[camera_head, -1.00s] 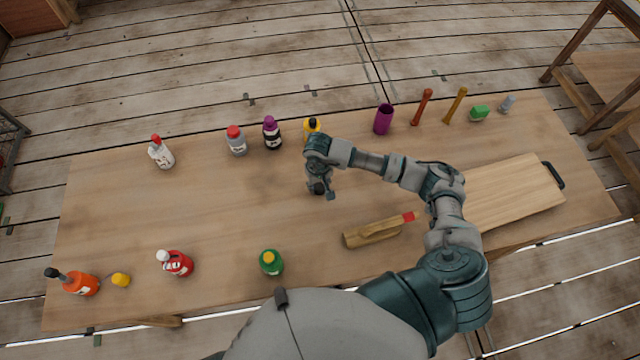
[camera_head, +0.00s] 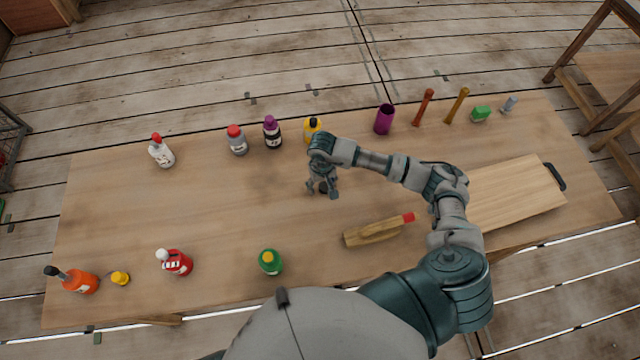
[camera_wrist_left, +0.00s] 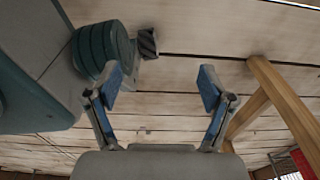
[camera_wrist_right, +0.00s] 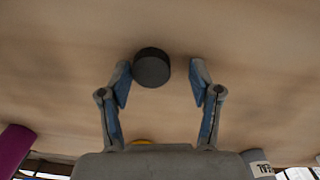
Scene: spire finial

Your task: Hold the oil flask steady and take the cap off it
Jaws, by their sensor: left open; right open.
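My right gripper (camera_head: 322,190) is open above the middle of the table. A short, round black piece (camera_wrist_right: 152,67), cap-like, shows at its fingertips in the right wrist view, nearer the left finger; no grip is shut on it. It is mostly covered by the gripper in the head view. I cannot tell which bottle is the oil flask. Candidates include a yellow bottle (camera_head: 312,127) with a dark top just behind my right wrist, and an orange bottle (camera_head: 82,283) with a black top at the front left. My left gripper (camera_wrist_left: 160,88) is open and empty, away from the table.
Along the table's (camera_head: 210,210) back stand white, grey and black bottles, a purple cup (camera_head: 384,119) and several small items. The left middle is clear.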

